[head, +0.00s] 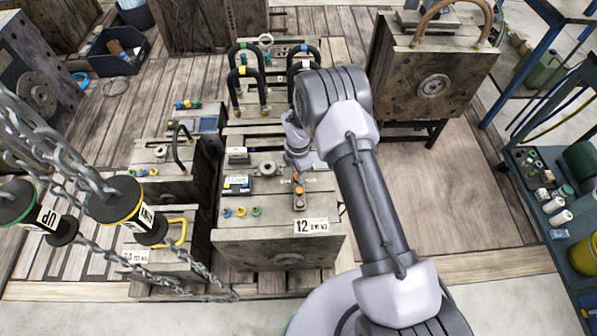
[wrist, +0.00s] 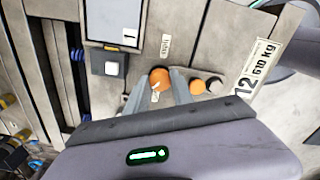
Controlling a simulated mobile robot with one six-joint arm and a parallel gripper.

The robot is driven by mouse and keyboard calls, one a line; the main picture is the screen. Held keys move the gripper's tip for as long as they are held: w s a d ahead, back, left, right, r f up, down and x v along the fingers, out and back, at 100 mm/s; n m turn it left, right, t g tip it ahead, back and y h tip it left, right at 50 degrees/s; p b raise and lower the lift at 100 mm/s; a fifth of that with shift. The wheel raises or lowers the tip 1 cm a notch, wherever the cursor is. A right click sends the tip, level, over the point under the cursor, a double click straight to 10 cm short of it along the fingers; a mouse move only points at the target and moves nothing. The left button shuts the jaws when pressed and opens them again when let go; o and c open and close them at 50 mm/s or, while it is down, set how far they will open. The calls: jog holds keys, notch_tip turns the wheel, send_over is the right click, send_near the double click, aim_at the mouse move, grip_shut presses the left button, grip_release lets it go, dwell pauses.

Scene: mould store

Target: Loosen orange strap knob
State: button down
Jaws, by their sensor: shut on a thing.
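The orange strap knob (wrist: 160,76) sits on the top of the mould (wrist: 222,45) marked 12. In the wrist view my gripper (wrist: 159,84) has one finger on each side of this knob and is shut on it. In the head view my gripper (head: 297,172) reaches down to the mould top (head: 270,215), and the held knob is mostly hidden there by the fingers.
Black hoses (head: 235,85) arch up behind the mould. Hanging chains (head: 60,150) with two round control pendants (head: 115,200) are at the left. A smaller mould with a yellow handle (head: 180,235) stands close on the left. The wooden floor (head: 450,210) at right is clear.

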jog(key=n, duration=0.4)
jog(key=shift+n, duration=1.8)
jog(key=shift+n+p, duration=0.3)
jog(key=c, duration=1.1)
grip_release()
jog(key=shift+r, duration=0.1)
notch_tip(320, 180, up, 17)
jog(key=p, duration=0.6)
jog(key=shift+r, duration=0.1)
